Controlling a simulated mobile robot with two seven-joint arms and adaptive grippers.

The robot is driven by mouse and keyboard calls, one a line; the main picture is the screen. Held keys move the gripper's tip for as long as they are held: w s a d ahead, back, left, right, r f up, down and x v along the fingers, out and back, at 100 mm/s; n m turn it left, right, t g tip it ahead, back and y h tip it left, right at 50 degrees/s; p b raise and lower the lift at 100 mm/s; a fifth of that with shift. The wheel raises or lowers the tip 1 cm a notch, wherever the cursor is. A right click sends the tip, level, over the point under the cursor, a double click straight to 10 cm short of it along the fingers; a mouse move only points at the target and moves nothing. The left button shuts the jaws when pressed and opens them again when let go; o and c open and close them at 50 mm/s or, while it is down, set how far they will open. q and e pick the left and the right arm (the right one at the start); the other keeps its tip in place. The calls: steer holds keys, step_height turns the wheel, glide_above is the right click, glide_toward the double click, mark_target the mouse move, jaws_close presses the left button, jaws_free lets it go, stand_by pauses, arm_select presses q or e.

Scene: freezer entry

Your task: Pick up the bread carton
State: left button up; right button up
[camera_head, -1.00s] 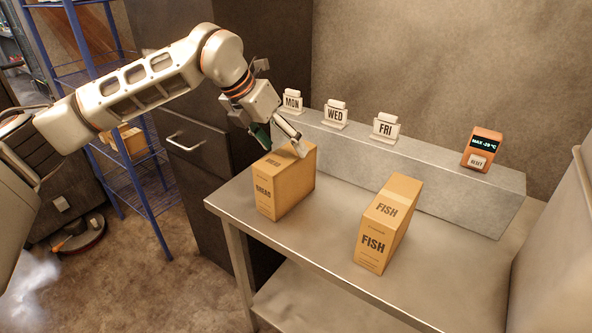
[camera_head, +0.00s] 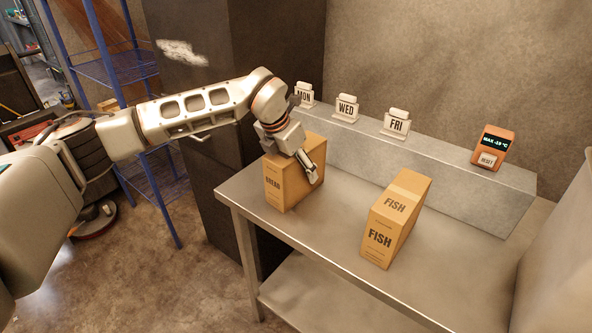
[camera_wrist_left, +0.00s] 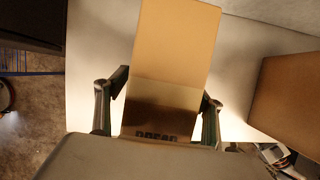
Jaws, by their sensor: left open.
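The bread carton (camera_head: 288,187) is a tan box, upright on the near left part of the steel table, with BREAD on its front. My left gripper (camera_head: 300,163) is low over the carton's top. One finger shows along its right side; the other is mostly hidden in the head view. In the left wrist view, the open fingers (camera_wrist_left: 160,100) stand on either side of the carton (camera_wrist_left: 175,45), with gaps beside it. I cannot tell whether either finger touches it. My right gripper is not in the head view.
A fish carton (camera_head: 391,228) stands to the right on the table (camera_head: 345,208). Behind is a grey ledge (camera_head: 440,185) with MON, WED and FRI signs (camera_head: 347,108) and an orange temperature unit (camera_head: 493,147). A dark cabinet (camera_head: 225,110) and blue rack (camera_head: 115,70) stand left.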

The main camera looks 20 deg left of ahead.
arm_select(q)
steer(key=c, duration=1.4)
steer(key=shift+r, duration=0.15)
jaws_close()
steer(key=shift+w+r, duration=0.1)
